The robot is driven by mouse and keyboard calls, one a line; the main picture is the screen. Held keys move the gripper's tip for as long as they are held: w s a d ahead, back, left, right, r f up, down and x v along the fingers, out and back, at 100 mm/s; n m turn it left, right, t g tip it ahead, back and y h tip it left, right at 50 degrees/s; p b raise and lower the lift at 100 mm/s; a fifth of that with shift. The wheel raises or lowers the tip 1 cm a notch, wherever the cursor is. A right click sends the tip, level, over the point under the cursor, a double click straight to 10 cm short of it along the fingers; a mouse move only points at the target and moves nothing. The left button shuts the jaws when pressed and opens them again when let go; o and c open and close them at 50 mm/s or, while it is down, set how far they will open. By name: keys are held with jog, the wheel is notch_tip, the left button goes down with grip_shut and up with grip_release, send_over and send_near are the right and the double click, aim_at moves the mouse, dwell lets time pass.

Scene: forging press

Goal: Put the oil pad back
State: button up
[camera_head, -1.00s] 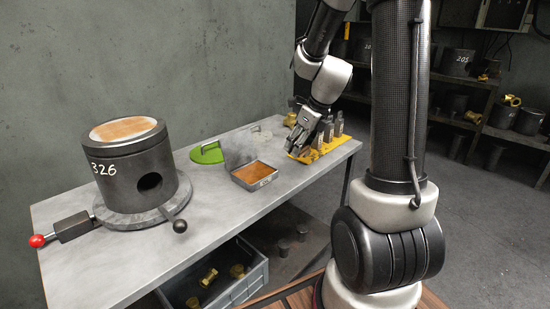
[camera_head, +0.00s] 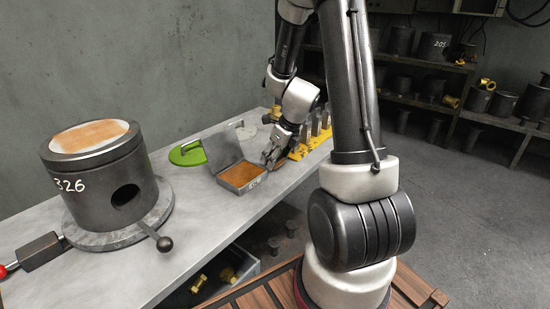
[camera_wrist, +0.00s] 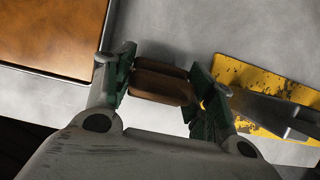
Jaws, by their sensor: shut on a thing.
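My gripper (camera_wrist: 163,82) is shut on a small brown pad (camera_wrist: 160,86), which shows between its two green-lined fingers in the wrist view. I take this to be the oil pad. In the head view my gripper (camera_head: 271,158) is low over the bench, just right of an open grey tin (camera_head: 234,186). The tin has an orange-brown surface inside and its lid stands up at the back. The tin's orange-brown inside (camera_wrist: 50,32) fills the upper left of the wrist view. The pad is outside the tin, apart from it.
A yellow holder (camera_head: 314,141) with several upright dark pieces stands right of my gripper; its yellow plate (camera_wrist: 262,82) also shows in the wrist view. A green round thing (camera_head: 188,153) lies behind the tin. A dark cylinder marked 326 (camera_head: 100,190) stands at left. Bare bench lies between.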

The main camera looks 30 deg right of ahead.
jog(key=shift+f, duration=0.2)
jog(key=o, duration=0.9)
jog(key=shift+f, duration=0.1)
jog(key=s+a+r+n, duration=0.1)
jog(key=s+r+n, duration=0.3)
jog(key=r, duration=0.4)
jog(key=s+a+r+n, duration=0.1)
jog(key=s+r+n, duration=0.25)
jog(key=r, duration=0.45)
jog(key=s+a+r+n, duration=0.1)
jog(key=s+r+n, duration=0.2)
jog(key=s+n, duration=0.5)
jog(key=s+a+r+n+h, duration=0.1)
jog(key=s+n, duration=0.7)
jog(key=n, duration=0.8)
jog(key=shift+s+a+r+h, duration=0.15)
jog(key=shift+a+r+h, duration=0.3)
jog(key=shift+r, duration=0.9)
